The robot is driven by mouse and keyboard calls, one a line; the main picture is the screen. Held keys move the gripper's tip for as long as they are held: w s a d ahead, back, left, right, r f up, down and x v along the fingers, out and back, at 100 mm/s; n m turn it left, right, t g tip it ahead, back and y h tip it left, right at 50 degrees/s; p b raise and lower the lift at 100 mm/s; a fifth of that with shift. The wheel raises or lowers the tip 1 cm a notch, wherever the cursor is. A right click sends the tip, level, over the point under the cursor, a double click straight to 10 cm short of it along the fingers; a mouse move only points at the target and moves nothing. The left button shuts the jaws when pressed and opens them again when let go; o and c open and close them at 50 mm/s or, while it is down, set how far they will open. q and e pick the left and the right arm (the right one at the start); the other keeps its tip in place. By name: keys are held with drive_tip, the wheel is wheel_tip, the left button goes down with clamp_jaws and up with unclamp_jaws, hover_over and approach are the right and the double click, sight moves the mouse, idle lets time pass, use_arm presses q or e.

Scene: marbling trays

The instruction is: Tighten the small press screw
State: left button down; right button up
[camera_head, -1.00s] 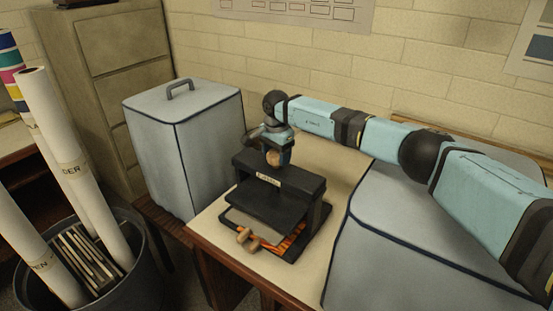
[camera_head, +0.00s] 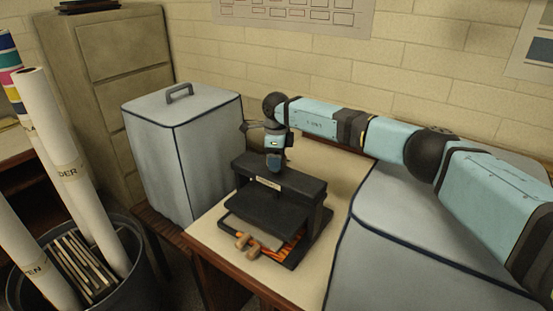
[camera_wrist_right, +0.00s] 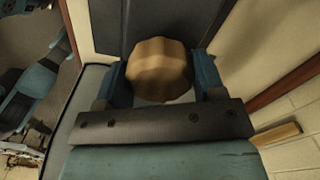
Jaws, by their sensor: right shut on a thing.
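The small press (camera_head: 308,186) is a black frame with a label on its top beam, standing on the cream table. Its screw has a faceted wooden knob (camera_wrist_right: 158,70), seen from above in the right wrist view. My right gripper (camera_head: 273,162) points down over the top beam. Its two blue fingers (camera_wrist_right: 160,76) are on either side of the knob and shut on it. In the head view a finger hides most of the knob, and the screw's thread cannot be made out. My left gripper is in neither view.
A wooden handle (camera_head: 247,244) and an orange patterned sheet (camera_head: 290,250) are at the press's front. A grey covered box (camera_head: 185,150) stands left of it and another grey covered block (camera_head: 400,250) to the right. A bin of paper rolls (camera_head: 132,265) is at the lower left.

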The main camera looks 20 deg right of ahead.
drive_tip(key=m, duration=0.6)
drive_tip(key=shift+m, duration=0.3)
drive_tip(key=m+p, duration=0.1)
drive_tip(key=m, duration=0.5)
idle(0.4)
drive_tip(key=o, duration=0.9)
drive_tip(key=shift+o, duration=0.2)
wheel_tip(320, 180, up, 14)
drive_tip(key=b, duration=0.1)
